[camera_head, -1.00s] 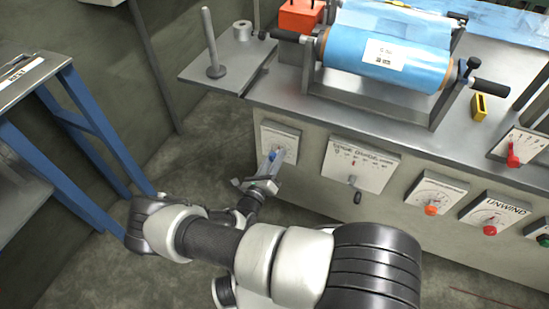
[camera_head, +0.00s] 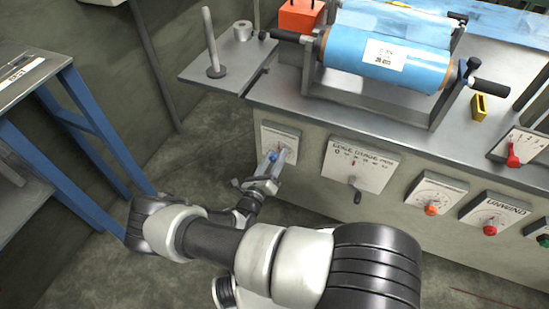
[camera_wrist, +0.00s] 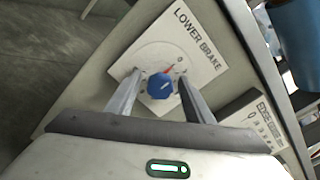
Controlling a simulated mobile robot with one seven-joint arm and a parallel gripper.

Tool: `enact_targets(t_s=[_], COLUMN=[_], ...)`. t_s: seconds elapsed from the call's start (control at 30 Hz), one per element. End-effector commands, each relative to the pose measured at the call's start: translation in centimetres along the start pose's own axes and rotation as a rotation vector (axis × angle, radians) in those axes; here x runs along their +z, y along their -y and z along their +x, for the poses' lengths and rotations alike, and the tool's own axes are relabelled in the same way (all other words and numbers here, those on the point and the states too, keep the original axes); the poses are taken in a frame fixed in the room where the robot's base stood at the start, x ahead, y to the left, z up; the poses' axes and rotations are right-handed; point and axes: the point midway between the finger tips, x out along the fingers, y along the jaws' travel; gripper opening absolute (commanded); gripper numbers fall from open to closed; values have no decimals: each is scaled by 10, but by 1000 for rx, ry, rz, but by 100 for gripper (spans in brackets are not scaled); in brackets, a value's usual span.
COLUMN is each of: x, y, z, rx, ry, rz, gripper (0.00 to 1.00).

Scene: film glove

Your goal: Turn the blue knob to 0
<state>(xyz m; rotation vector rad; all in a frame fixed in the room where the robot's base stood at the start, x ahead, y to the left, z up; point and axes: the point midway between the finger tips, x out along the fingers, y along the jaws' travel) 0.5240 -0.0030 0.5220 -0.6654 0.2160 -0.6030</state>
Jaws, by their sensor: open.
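The blue knob (camera_wrist: 160,86) is on a white dial plate (camera_wrist: 190,40) marked "LOWER BRAKE". In the wrist view a red pointer shows at the knob's upper right, directed towards a "0" mark. My gripper (camera_wrist: 158,84) is open, with one finger on each side of the knob; I cannot tell whether either finger touches it. In the head view the blue knob (camera_head: 273,157) shows at the left panel of the machine front, with my gripper (camera_head: 274,160) right at it, partly covering the plate.
An "edge guide" panel (camera_head: 360,166) with a dark lever sits right of the knob. Further right are an orange knob (camera_head: 431,210) and a red knob (camera_head: 490,230). A film roll (camera_head: 385,58) lies on the bench above. A blue-legged table (camera_head: 95,130) stands at left.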

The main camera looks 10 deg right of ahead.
Motion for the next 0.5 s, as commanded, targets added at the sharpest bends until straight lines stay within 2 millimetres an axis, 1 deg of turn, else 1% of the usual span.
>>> enact_targets(t_s=[0.13, 0.23, 0.37, 0.5], x=[1, 2, 2, 2], y=[0, 0, 0, 0], z=[-10, -26, -56, -92], rx=[3, 3, 5, 4], ry=[0, 0, 1, 0], rz=[0, 0, -1, 0], gripper=[48, 48, 48, 48])
